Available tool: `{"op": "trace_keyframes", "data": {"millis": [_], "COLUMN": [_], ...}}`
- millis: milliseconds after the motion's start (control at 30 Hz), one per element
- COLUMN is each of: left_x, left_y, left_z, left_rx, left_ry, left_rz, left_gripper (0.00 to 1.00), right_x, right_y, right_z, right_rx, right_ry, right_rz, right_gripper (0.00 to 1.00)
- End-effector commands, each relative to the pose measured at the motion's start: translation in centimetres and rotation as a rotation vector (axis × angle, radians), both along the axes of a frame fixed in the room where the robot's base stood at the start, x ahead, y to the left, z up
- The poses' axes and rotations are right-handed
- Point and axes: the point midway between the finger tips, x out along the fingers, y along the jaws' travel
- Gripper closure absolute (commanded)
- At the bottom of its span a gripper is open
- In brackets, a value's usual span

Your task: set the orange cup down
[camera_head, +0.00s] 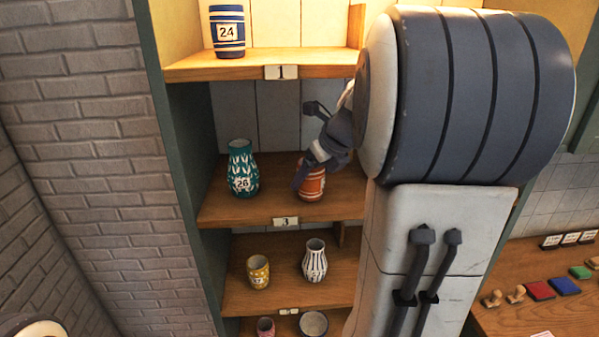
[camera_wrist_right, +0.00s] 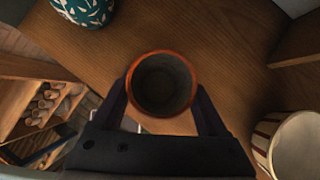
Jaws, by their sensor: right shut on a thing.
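The orange cup (camera_head: 312,184) is at the shelf marked 3, to the right of a teal vase. It looks upright, with pale bands on its side. In the right wrist view I look down into its dark opening, and its orange rim (camera_wrist_right: 163,54) sits between the two fingers. My right gripper (camera_head: 308,172) is shut on it from the sides. I cannot tell whether its base touches the shelf board (camera_head: 262,205). My right arm hides the right part of that shelf. My left gripper is not in view.
The teal vase (camera_head: 242,170) marked 26 stands left of the cup, apart from it. A blue-striped cup (camera_head: 227,32) is on the shelf above. A yellow cup (camera_head: 258,271) and a striped vase (camera_head: 315,260) stand below. A table with stamps (camera_head: 515,294) is at the right.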

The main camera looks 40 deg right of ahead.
Motion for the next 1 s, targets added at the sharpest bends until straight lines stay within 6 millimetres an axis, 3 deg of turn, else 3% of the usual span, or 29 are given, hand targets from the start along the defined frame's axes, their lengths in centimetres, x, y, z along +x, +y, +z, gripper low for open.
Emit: {"op": "trace_keyframes", "data": {"millis": [167, 200, 267, 667, 867, 1000], "left_x": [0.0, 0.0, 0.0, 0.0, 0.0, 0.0], "left_y": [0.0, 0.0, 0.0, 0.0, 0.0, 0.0], "left_z": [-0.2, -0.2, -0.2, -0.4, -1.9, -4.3], "left_rx": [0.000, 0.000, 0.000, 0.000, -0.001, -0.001], "left_ry": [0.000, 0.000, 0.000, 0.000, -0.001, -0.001], "left_rz": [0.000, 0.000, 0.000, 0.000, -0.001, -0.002], "left_gripper": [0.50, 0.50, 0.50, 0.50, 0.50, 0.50], "right_x": [0.0, 0.0, 0.0, -0.4, -2.5, -6.1], "right_y": [0.0, 0.0, 0.0, -0.1, -0.2, -0.3], "right_z": [-0.3, -0.4, -0.3, 0.6, 3.8, 3.6], "right_rx": [0.000, 0.000, 0.000, -0.002, -0.006, -0.004], "right_ry": [-0.001, 0.000, 0.000, -0.004, -0.007, -0.004], "right_rz": [0.000, 0.000, 0.000, -0.001, -0.004, -0.010], "right_gripper": [0.94, 0.20, 0.00, 0.00, 0.00, 0.00]}}
